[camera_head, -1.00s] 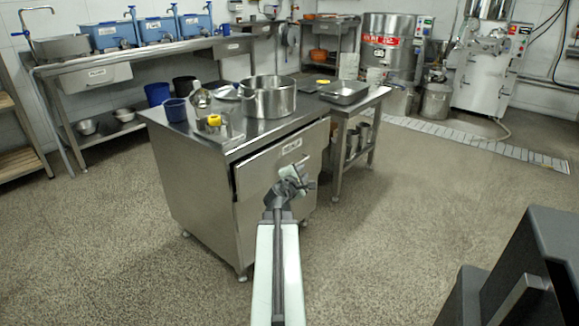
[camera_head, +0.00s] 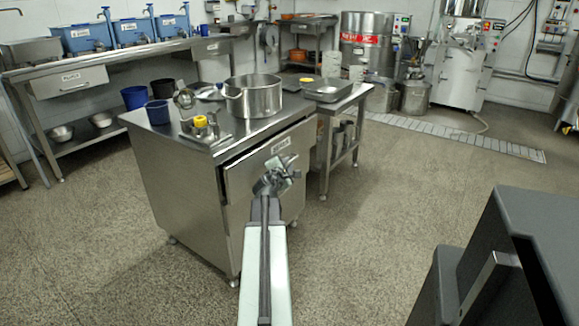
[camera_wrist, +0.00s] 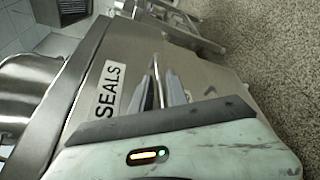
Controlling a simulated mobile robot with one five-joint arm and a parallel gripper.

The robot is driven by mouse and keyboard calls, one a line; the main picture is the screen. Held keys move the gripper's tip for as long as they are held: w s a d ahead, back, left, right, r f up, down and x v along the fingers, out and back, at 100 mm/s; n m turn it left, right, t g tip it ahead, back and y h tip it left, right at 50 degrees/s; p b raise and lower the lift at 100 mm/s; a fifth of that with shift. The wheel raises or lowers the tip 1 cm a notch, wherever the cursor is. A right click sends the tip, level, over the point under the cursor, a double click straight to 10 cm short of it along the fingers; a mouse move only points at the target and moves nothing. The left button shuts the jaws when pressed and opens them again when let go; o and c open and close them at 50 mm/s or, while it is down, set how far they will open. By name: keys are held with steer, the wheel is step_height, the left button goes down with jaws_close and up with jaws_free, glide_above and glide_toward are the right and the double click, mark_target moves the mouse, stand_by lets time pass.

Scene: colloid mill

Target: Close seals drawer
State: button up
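The seals drawer (camera_head: 262,185) is the steel front of the cabinet under the worktop; it also shows in the wrist view (camera_wrist: 125,70) with its SEALS label. A dark gap runs along its top edge in the head view, so it stands slightly open. My gripper (camera_head: 280,165) is in front of the upper drawer front. In the wrist view my gripper (camera_wrist: 160,82) has its two fingers around a thin shiny bar, probably the drawer handle. Whether they press on it cannot be told. My gripper hides part of the drawer front.
The worktop (camera_head: 222,145) above bears a large steel pot (camera_head: 254,98), a blue cup (camera_head: 158,113) and small parts with a yellow piece. A lower side table (camera_head: 338,152) stands to the right.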

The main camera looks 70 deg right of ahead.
steer(key=shift+x, duration=0.8)
steer(key=shift+a, duration=0.1)
jaws_close()
stand_by(0.7)
